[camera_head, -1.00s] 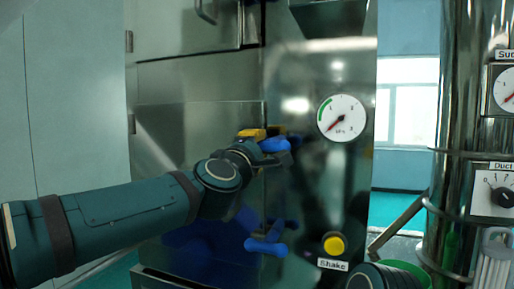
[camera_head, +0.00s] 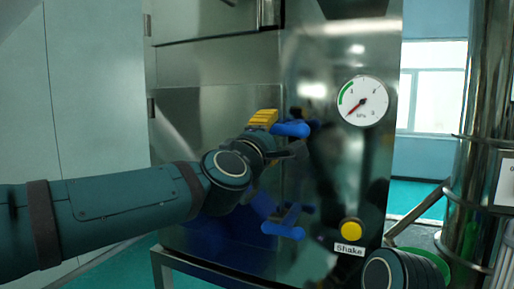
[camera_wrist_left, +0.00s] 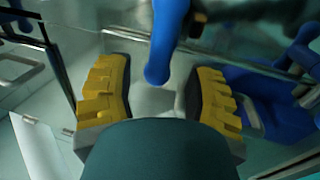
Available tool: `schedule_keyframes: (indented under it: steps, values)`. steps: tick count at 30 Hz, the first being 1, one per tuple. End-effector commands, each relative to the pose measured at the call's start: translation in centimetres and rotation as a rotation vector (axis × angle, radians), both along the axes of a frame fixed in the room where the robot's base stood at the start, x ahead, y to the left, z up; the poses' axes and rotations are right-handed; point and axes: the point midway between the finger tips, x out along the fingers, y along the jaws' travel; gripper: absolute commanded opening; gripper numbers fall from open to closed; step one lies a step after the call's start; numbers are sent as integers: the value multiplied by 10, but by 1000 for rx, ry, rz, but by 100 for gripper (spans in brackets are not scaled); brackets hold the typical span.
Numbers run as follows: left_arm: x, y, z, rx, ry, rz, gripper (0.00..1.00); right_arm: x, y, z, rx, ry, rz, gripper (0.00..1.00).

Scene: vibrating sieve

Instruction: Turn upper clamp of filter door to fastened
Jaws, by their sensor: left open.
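The upper clamp (camera_head: 292,129) has a blue handle lying roughly level at the edge of the steel filter door (camera_head: 225,110). My left gripper (camera_head: 277,136) is open at this handle, with one yellow-padded finger above it. In the left wrist view, the blue handle (camera_wrist_left: 165,45) reaches in between the two yellow pads of my left gripper (camera_wrist_left: 160,98), with space visible on both sides. The handle's far end and pivot are partly hidden or dark. My right gripper is not in view.
The lower blue clamp (camera_head: 284,229) sits below on the same edge. A pressure gauge (camera_head: 363,101) and a yellow Shake button (camera_head: 351,230) are on the panel to the right. A steel column (camera_head: 470,180) stands at the far right.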

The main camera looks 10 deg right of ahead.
Motion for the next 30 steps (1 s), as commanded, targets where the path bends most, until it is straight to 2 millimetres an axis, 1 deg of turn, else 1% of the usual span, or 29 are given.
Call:
schedule_keyframes:
  steps: [1,6,9,13,20,28,30]
  values:
    - [-9,8,-1,2,-3,4,53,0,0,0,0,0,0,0]
    - [-36,26,-8,2,-3,4,53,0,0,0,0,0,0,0]
    - [-49,34,-11,3,-3,3,53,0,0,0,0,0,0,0]
    - [-61,41,-14,2,-2,2,53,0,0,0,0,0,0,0]
    - [-69,46,-17,0,1,1,53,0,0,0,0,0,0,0]
    - [-69,46,-17,0,1,0,53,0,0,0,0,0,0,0]
    - [-66,47,-22,10,7,3,53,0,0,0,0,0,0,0]
